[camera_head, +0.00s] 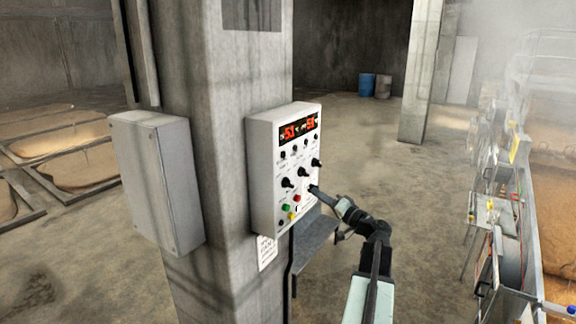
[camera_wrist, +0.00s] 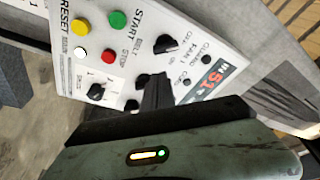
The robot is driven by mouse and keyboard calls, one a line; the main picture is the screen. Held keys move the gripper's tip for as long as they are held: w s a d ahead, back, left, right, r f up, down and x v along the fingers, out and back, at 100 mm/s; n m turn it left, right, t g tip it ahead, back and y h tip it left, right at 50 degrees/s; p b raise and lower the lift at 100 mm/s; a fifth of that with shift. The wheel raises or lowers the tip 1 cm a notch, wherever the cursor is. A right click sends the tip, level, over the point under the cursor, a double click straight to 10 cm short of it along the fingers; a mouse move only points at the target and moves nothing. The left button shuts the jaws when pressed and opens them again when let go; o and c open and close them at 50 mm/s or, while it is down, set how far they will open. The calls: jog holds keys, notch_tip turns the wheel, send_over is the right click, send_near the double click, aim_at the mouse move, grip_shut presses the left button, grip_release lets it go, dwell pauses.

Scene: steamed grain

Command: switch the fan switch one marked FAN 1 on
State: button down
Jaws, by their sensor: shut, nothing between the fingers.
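The white control panel (camera_head: 270,165) is fixed to a concrete pillar. The black FAN 1 knob (camera_wrist: 167,43) shows in the wrist view beside its printed label, with OFF and ON marks around it. I cannot tell clearly which mark it points to. It seems to be the left large knob (camera_head: 288,183) in the head view. My gripper (camera_head: 314,189) is shut and empty at the lower right of the panel face. In the wrist view its tip (camera_wrist: 157,88) covers part of the panel, apart from the FAN 1 knob. Whether the tip touches the panel is unclear.
Green (camera_wrist: 118,20), yellow, red and white buttons sit beside another black knob (camera_wrist: 96,92). A red display (camera_head: 299,130) tops the panel. A grey box (camera_head: 158,180) is on the pillar's left; a grey shelf (camera_head: 318,238) is below the panel. Machinery stands far right.

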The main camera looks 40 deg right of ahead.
aim_at(288, 183)
jog(key=shift+s+d+r+m+h, duration=0.15)
jog(key=shift+s+d+r+h, duration=0.1)
jog(key=shift+s+d+r, duration=0.25)
jog(key=shift+s+d+r+m+h, duration=0.15)
jog(key=shift+d+r+h, duration=0.15)
jog(key=shift+d, duration=0.25)
jog(key=w, duration=0.3)
jog(key=w+r+p, duration=0.1)
jog(key=w, duration=0.3)
jog(key=w+r+p, duration=0.1)
jog(key=w, duration=0.2)
jog(key=shift+w+d+r, duration=0.15)
jog(key=shift+w+r, duration=0.05)
jog(key=shift+w, duration=0.05)
jog(key=shift+s+a+f+b, duration=0.25)
jog(key=shift+a+f+b, duration=0.3)
jog(key=shift+a+f, duration=0.1)
jog(key=shift+s+a+f+b, duration=0.2)
jog(key=shift+a+f+b, duration=0.3)
jog(key=shift+a+f, duration=0.1)
jog(key=shift+s+a+f, duration=0.15)
jog(key=shift+a+f, duration=0.05)
jog(key=shift+a, duration=0.15)
